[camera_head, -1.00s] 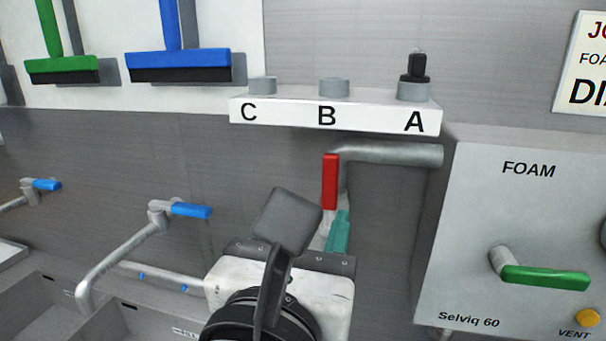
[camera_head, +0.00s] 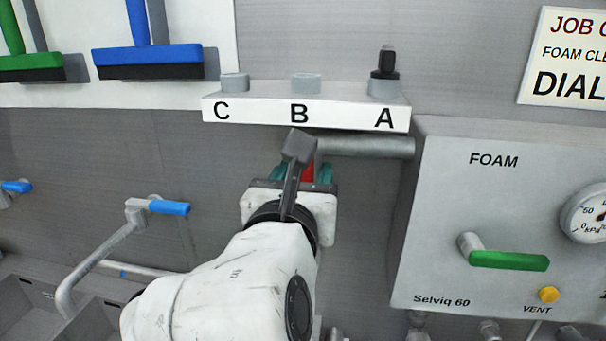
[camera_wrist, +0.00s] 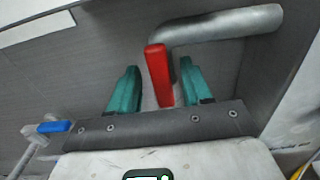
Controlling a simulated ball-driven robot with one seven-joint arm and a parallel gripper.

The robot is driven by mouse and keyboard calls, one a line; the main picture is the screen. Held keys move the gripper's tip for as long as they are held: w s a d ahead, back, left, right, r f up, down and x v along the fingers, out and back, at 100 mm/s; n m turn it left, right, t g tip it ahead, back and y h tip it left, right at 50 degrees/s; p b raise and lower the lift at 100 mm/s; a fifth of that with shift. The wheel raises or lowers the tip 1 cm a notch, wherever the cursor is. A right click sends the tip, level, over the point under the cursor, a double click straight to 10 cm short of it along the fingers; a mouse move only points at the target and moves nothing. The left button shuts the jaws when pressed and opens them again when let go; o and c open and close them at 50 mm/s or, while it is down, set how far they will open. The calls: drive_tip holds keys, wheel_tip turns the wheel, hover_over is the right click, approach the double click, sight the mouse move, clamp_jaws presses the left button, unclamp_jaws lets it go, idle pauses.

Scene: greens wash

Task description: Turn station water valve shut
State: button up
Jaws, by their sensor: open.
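A red valve handle (camera_wrist: 158,75) stands on the end of a grey pipe (camera_wrist: 222,27) in the wrist view. In the head view the red handle (camera_head: 308,172) shows only in part behind my wrist, below the shelf label B. My gripper (camera_wrist: 156,88) is open, with one teal finger on each side of the red handle. Gaps show between the handle and both fingers. In the head view my gripper (camera_head: 304,172) is mostly hidden by my own wrist parts.
A white shelf (camera_head: 345,113) marked C, B, A juts out just above. The FOAM box (camera_head: 440,275) with a green handle (camera_head: 508,260) stands to the right. A blue-handled tap (camera_head: 168,207) is at the left over a sink. Bare wall lies between tap and gripper.

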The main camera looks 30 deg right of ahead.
clamp_jaws()
idle(0.3)
idle(0.3)
